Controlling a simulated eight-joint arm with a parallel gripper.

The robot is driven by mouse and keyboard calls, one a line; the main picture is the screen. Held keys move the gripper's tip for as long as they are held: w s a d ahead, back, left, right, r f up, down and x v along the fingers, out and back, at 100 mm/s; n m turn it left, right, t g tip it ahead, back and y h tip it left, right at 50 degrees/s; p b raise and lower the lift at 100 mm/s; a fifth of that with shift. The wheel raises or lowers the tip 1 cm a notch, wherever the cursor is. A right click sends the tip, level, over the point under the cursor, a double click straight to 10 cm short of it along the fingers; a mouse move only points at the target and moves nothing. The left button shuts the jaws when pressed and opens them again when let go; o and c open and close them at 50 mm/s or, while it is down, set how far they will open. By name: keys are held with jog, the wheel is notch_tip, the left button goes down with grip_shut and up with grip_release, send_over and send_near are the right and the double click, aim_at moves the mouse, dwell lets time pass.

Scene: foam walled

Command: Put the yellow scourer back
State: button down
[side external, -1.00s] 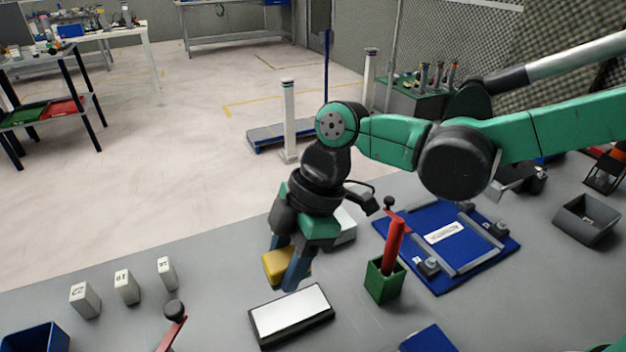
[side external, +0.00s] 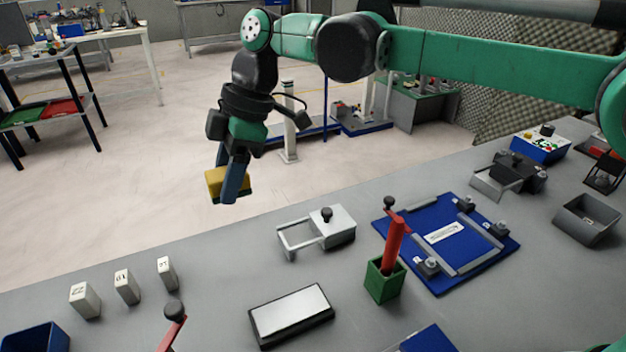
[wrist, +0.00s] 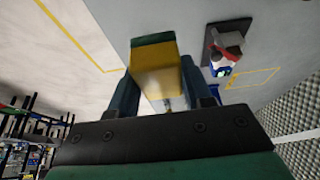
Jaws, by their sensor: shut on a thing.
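The yellow scourer (side external: 214,181) is a yellow block with a darker layer along one face. It is held between the fingers of my gripper (side external: 230,180), raised in the air near the far edge of the grey table, at the left of the side view. In the wrist view the scourer (wrist: 155,65) sits between the two blue fingers of my gripper (wrist: 165,92), with a dark green layer on its end. My gripper is shut on it. The fingers hide part of the scourer in the side view.
On the grey table (side external: 220,290) are a white-topped black tray (side external: 291,311), a grey metal fixture with a black knob (side external: 322,230), a green holder (side external: 384,280) with a red-handled tool (side external: 393,245), a blue fixture plate (side external: 445,265), several white numbered blocks (side external: 126,287) and a blue bin (side external: 36,338).

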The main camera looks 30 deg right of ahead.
notch_tip(320, 180, up, 2)
jog(key=w, duration=0.2)
send_near(240, 263)
jog(key=x, duration=0.6)
jog(key=shift+a+f, duration=0.25)
jog(key=shift+f, duration=0.1)
jog(key=shift+c, duration=1.8)
grip_release()
jog(key=shift+f, duration=0.15)
